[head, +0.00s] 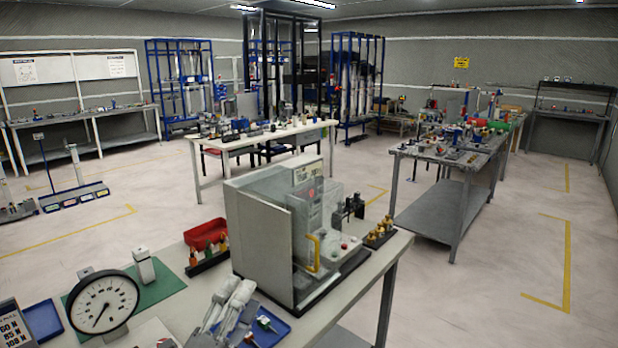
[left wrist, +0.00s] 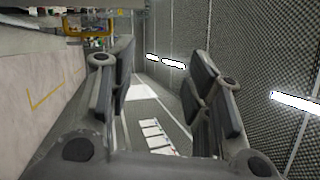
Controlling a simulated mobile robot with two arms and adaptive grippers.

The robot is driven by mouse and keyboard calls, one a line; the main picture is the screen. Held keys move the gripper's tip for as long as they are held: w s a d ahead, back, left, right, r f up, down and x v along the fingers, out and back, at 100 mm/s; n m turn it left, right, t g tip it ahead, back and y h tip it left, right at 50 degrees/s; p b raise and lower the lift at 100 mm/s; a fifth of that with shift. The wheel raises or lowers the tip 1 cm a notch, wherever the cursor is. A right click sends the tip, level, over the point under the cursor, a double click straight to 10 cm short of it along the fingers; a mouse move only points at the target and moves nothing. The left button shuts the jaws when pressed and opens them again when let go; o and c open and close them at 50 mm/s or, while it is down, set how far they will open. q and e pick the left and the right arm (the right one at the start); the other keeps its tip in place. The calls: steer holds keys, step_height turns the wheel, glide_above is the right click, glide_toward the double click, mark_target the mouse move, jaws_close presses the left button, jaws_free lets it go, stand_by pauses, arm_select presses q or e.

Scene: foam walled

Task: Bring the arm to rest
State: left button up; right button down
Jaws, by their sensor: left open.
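My left gripper (left wrist: 160,72) is open in the left wrist view, its two grey fingers with dark pads spread apart. Nothing is between them, and they touch nothing that I can see. Past the fingers are a dark textured wall and bright light strips. My right gripper does not show.
A bench in front holds a grey machine with a clear guard (head: 318,215), a round dial gauge (head: 102,304), a red bin (head: 205,234) and a blue tray (head: 270,327). Another workbench (head: 440,205) stands at right. Open floor (head: 520,225) lies right of it.

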arm_select(q)
steer(key=s+a+f+n+g+y, duration=0.3)
steer(key=a+f+n+y, duration=0.1)
steer(key=f+n, duration=0.35)
steer(key=s+a+f+n+g+y, duration=0.35)
steer(key=a+f+n, duration=0.2)
steer(key=f, duration=0.35)
steer(key=s+d+f+n+g, duration=0.1)
steer(key=s+f+n+g, duration=0.35)
steer(key=s+f, duration=0.4)
steer(key=s+f+n+g, duration=0.4)
steer(key=s+f+g, duration=0.15)
steer(key=s, duration=0.65)
step_height(320, 180, down, 26)
steer(key=s+r+g, duration=0.1)
steer(key=s+g, duration=0.1)
steer(key=s+a+f, duration=0.3)
steer(key=s+f, duration=1.3)
steer(key=shift+s+m+g, duration=0.35)
steer(key=shift+m, duration=0.1)
